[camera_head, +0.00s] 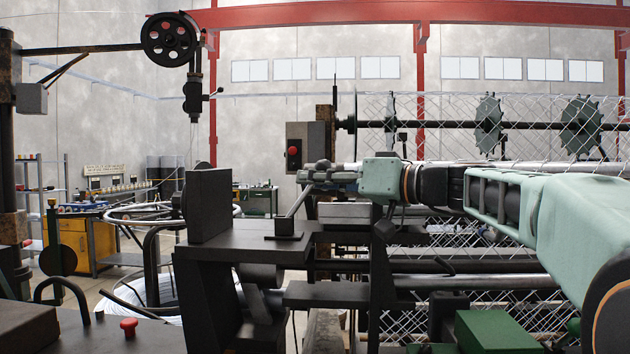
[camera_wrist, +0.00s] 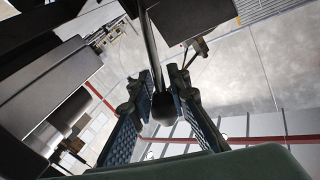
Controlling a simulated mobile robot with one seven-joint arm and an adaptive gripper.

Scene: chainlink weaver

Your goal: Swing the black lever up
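The black lever (camera_head: 299,202) is a thin rod leaning up and right from a small dark block on the dark metal bench. In the wrist view its rod (camera_wrist: 153,45) runs down from the top to a round black knob (camera_wrist: 163,108). My gripper (camera_head: 312,175) is at the lever's upper end, reaching in from the right. In the wrist view my gripper's fingers (camera_wrist: 161,88) stand apart, one on each side of the knob. The knob lies between them; I cannot tell whether either finger touches it. The lever's top is partly hidden by my gripper in the head view.
A dark upright plate (camera_head: 209,205) stands on the bench left of the lever. A grey control box (camera_head: 306,147) with a red button is behind my gripper. Chain-link mesh and toothed discs (camera_head: 488,124) are at the back right. Open air lies above the lever.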

